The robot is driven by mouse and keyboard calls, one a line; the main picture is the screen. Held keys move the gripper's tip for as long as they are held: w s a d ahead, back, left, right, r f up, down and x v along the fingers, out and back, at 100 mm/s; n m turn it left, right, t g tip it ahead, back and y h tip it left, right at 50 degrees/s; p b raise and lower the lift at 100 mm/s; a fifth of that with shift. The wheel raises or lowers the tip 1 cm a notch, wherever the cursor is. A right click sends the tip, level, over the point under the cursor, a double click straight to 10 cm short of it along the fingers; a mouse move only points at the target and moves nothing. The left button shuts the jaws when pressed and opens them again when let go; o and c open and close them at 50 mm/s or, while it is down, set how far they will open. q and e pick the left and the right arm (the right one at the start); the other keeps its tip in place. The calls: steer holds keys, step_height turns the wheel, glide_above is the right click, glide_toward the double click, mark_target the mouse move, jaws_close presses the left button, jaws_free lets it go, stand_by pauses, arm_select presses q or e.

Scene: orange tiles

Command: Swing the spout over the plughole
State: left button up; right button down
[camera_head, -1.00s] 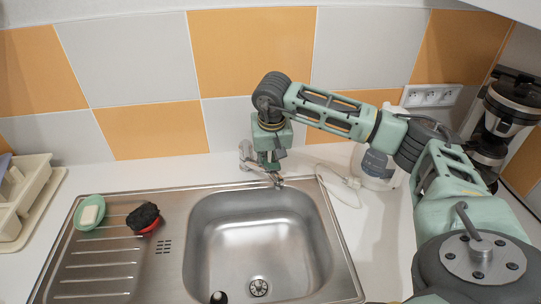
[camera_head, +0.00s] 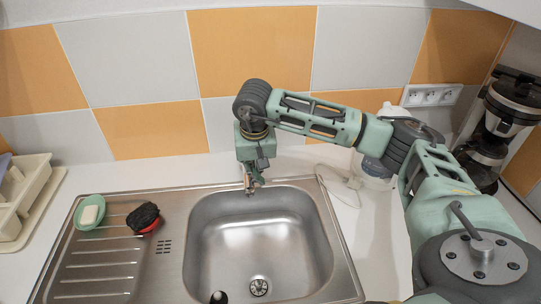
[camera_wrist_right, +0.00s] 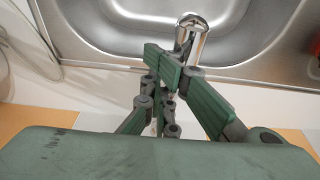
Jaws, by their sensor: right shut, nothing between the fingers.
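The chrome spout (camera_wrist_right: 190,40) shows in the right wrist view, reaching over the rim into the sink basin. In the head view the tap is mostly hidden behind my right gripper (camera_head: 250,183), at the back rim of the sink. The right gripper's green fingers (camera_wrist_right: 165,68) are closed with nothing between them, close against the spout's left side in the wrist view. I cannot tell whether they touch it. The round plughole (camera_head: 259,287) is at the front of the basin (camera_head: 272,235) in the head view. My left gripper is not in view.
On the drainer (camera_head: 97,270) at left are a green soap dish (camera_head: 83,222) with soap and a black and red sponge (camera_head: 143,218). A coffee maker (camera_head: 490,140) stands farther right.

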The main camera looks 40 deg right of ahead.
step_height(320, 180, up, 9)
steer(key=d+p, duration=0.1)
steer(key=p, duration=0.4)
steer(key=shift+s+d, duration=0.25)
steer(key=shift+s, duration=0.05)
stand_by(0.6)
